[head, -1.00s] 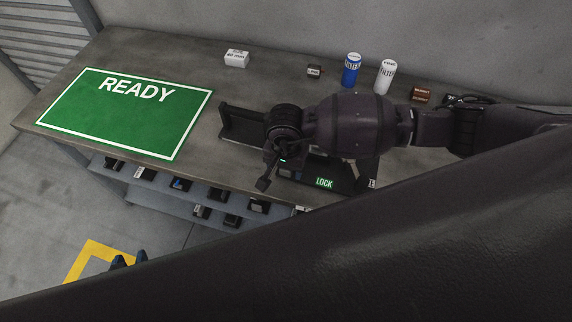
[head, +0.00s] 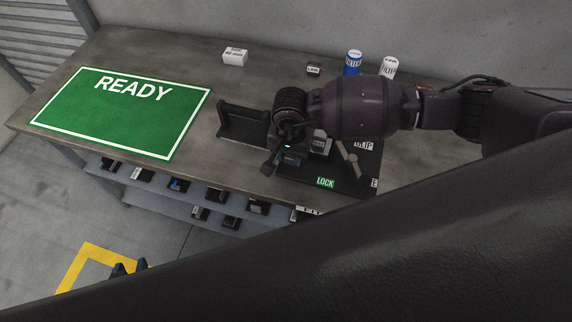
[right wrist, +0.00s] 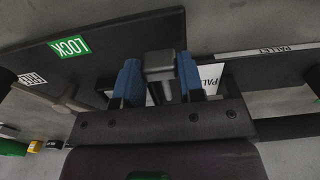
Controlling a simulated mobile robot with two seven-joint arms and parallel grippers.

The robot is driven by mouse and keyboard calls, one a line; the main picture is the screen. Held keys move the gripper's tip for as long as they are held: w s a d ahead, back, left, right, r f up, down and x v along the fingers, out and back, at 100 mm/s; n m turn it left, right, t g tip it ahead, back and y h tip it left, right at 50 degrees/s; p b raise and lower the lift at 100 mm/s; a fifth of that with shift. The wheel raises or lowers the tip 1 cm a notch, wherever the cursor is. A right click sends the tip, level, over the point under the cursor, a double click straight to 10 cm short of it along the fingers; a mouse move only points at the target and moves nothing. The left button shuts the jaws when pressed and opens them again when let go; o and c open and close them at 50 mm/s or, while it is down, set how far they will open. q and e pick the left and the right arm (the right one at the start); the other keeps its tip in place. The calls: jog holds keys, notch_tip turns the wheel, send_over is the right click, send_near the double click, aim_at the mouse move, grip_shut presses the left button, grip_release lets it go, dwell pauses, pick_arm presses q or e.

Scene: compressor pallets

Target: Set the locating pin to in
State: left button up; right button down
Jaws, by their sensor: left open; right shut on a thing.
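The locating pin shows in the right wrist view as a grey block-shaped knob (right wrist: 159,64) on a short stem. My right gripper (right wrist: 160,82) has its blue fingers on both sides of the knob and is shut on it. In the head view my right gripper (head: 290,160) is over the dark fixture plate (head: 345,186), and my own wrist hides the pin there. A green LOCK label (head: 325,183) is on the plate. I cannot read from these views whether the pin is in or out.
A black upright bracket (head: 242,124) stands left of my right wrist. A grey lever (head: 349,160) is on the plate's right. The green READY mat (head: 122,112) is clear. A white box (head: 235,57), blue can (head: 352,63) and white filter (head: 389,67) stand at the back.

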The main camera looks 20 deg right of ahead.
jog(key=shift+w+d+f+b, duration=0.15)
jog(key=shift+w+d+b, duration=0.25)
jog(key=shift+w+d, duration=0.35)
jog(key=shift+w, duration=0.25)
pick_arm(q)
jog(key=shift+f, duration=0.85)
pick_arm(e)
jog(key=shift+r, duration=0.2)
jog(key=c, duration=0.7)
grip_release()
